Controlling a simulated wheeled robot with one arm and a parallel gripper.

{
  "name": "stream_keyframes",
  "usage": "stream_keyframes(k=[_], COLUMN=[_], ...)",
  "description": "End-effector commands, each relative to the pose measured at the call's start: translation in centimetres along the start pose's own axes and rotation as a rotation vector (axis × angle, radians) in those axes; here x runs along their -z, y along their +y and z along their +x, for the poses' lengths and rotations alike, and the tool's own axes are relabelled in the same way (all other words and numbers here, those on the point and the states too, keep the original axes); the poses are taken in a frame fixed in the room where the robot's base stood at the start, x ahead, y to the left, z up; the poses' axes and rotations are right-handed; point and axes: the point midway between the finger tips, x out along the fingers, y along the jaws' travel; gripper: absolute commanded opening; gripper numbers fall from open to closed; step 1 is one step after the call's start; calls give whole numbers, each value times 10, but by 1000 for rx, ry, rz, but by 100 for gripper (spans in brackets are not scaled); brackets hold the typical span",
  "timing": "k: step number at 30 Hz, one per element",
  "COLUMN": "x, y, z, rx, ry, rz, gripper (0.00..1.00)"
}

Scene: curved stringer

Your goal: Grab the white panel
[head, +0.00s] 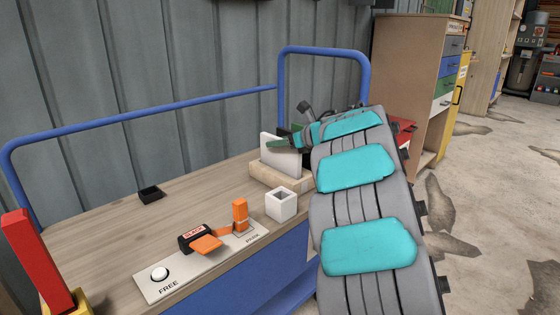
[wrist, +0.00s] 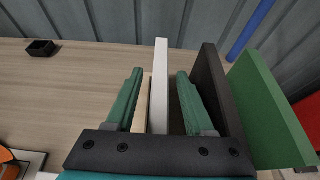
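The white panel (wrist: 161,90) stands upright on edge, seen nearly edge-on in the wrist view. In the head view the white panel (head: 279,158) sits in a wooden rack (head: 262,177) on the bench. My gripper (wrist: 158,75) is open, with one green finger on each side of the panel. Gaps show between the panel and both fingers. In the head view my gripper (head: 285,143) reaches across the panel's top from the right, and my arm hides the rack's right part.
A dark panel (wrist: 210,85) stands close to the right finger, with a green panel (wrist: 265,105) and a red one beyond. A white square cup (head: 281,205), orange strap buckle (head: 206,242) and small black tray (head: 150,193) lie on the bench. A blue rail (head: 325,52) rises behind.

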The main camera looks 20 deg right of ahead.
Motion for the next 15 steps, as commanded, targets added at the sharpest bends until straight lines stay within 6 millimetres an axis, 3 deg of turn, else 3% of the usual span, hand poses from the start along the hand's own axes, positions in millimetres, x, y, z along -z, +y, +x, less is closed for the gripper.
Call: stream_keyframes(k=[2, 13, 15], x=[0, 0, 0], y=[0, 0, 0], z=[0, 0, 0], rx=[0, 0, 0], ry=[0, 0, 0], rz=[0, 0, 0], gripper=[43, 1, 0])
